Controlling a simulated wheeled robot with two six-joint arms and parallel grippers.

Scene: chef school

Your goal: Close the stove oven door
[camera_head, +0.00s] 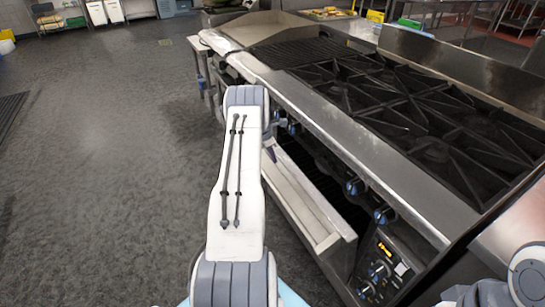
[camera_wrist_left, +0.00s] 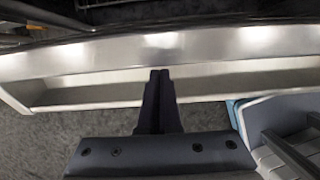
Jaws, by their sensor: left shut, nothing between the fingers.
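The stove (camera_head: 400,110) stands on the right in the head view. Its oven door (camera_head: 305,210) is partly open, leaning outward, with a dark gap between it and the stove front. In the left wrist view my left gripper (camera_wrist_left: 160,73) is shut and empty. Its fingertips overlap the pale door panel (camera_wrist_left: 225,83) below a shiny steel edge; I cannot tell whether they touch. My right gripper is out of view.
Blue-ringed knobs (camera_head: 354,187) line the stove front, with a control panel (camera_head: 383,262) right of the door. Black burner grates (camera_head: 400,105) cover the top. The grey floor (camera_head: 120,170) on the left is clear. Part of my right arm shows at the lower right.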

